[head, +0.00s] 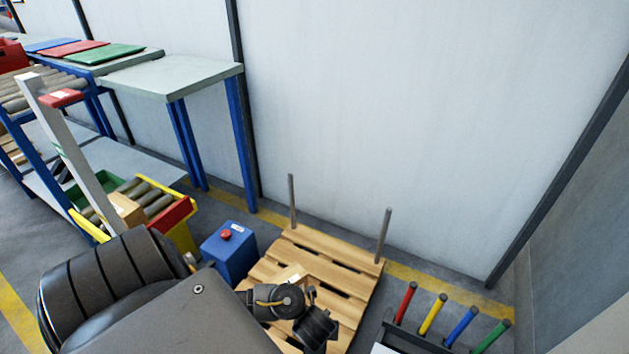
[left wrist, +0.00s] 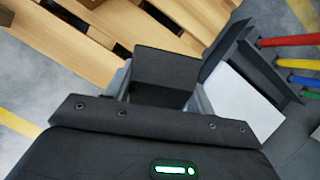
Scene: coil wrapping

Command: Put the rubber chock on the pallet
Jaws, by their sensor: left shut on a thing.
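The rubber chock (left wrist: 170,66) is a black block between the fingers of my left gripper (left wrist: 162,92) in the left wrist view. The gripper is shut on it. The wooden pallet (left wrist: 120,22) lies beyond and to the left of the chock in that view. In the head view the slatted pallet (head: 322,262) lies on the floor by the wall, with two upright grey posts at its far side. My left arm's wrist covers its near part there, and the chock cannot be made out. My right gripper is not in view.
A light wooden block (head: 290,274) shows on the pallet beside my arm. A blue box with a red button (head: 230,250) stands left of the pallet. A rack with coloured handles (head: 436,318) stands right of it. A bench (head: 170,78) and roller conveyor stand at the left.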

